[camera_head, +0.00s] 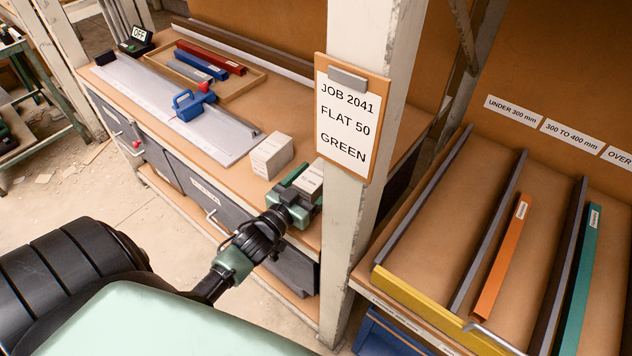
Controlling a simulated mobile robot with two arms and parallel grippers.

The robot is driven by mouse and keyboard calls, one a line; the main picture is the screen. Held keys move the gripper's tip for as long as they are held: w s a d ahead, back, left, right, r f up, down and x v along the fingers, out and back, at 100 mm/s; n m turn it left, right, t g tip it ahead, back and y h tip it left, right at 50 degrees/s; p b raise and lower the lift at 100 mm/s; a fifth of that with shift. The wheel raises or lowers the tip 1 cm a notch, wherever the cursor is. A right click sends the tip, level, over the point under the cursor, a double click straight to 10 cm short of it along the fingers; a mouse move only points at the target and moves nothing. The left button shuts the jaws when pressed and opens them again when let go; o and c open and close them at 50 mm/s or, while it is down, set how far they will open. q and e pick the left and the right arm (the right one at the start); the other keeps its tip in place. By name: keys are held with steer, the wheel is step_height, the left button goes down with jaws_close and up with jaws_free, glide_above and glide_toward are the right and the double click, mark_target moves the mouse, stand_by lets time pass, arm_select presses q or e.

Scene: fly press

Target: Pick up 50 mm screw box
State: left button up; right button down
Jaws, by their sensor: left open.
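Two small whitish boxes sit at the right end of the workbench (262,185), close to the post. The left box (270,156) stands free, with faint print too small to read. The right box (309,178) is partly hidden by my left gripper (299,184). The gripper is open, with its green fingers at this right box, one on its left side. I cannot tell whether they touch it, nor which box is the 50 mm one. My right gripper is not in view.
A post with a clipboard (346,118) reading "JOB 2041 FLAT 50 GREEN" stands just right of the gripper. A grey plate with a blue tool (190,105) and a tray of coloured bars (262,72) lie further left. A divided rack (420,262) is at right.

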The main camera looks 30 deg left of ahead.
arm_select(q)
jaws_close()
steer(key=shift+r, duration=0.1)
